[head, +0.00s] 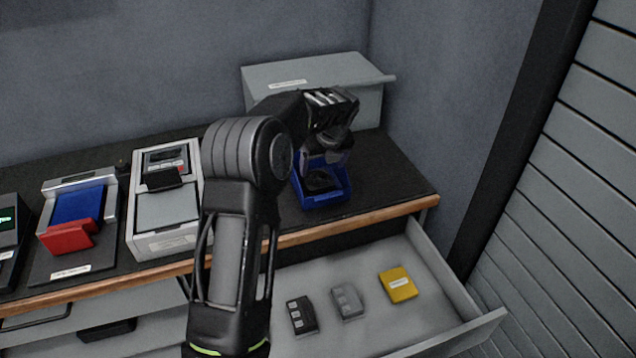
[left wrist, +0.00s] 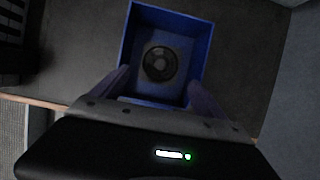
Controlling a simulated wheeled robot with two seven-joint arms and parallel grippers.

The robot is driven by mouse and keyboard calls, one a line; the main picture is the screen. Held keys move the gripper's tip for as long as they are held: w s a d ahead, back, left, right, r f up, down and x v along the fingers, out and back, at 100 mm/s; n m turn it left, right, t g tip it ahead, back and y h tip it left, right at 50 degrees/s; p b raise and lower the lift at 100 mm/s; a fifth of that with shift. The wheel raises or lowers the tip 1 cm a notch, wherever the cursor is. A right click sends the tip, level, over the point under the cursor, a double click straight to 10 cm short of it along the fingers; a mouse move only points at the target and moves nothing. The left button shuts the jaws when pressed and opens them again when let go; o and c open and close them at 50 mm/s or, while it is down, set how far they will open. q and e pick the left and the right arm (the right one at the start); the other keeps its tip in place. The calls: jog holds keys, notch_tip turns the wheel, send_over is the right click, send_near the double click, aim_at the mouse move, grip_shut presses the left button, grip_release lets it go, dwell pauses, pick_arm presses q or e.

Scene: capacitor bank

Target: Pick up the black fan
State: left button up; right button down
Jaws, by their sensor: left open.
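The black fan (left wrist: 159,64) is round and lies in the bottom of a blue bin (left wrist: 205,50) in the left wrist view. In the head view the blue bin (head: 325,200) stands on the dark worktop, and the fan (head: 320,181) shows partly as a dark shape inside it. My left gripper (head: 322,165) points down just above the bin. In the left wrist view its fingers (left wrist: 158,92) are spread apart on either side, with nothing between them, and the fan lies beyond them. My right gripper is not in either view.
A grey box (head: 300,75) stands behind the bin. An open drawer (head: 440,262) below holds a black module (head: 301,315), a grey module (head: 347,301) and a yellow block (head: 398,284). A grey device (head: 165,205) and a red-and-blue one (head: 75,215) stand at left.

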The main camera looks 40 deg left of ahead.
aim_at(318, 179)
pick_arm(q)
jog(key=shift+x, duration=1.4)
jog(key=shift+r, duration=0.1)
jog(key=shift+w+a+f+p, duration=0.15)
jog(key=shift+a+f+p, duration=0.05)
jog(key=shift+f+p, duration=0.3)
jog(key=p+x, duration=0.1)
jog(key=x, duration=0.3)
jog(key=shift+a, duration=0.1)
jog(key=c, duration=1.2)
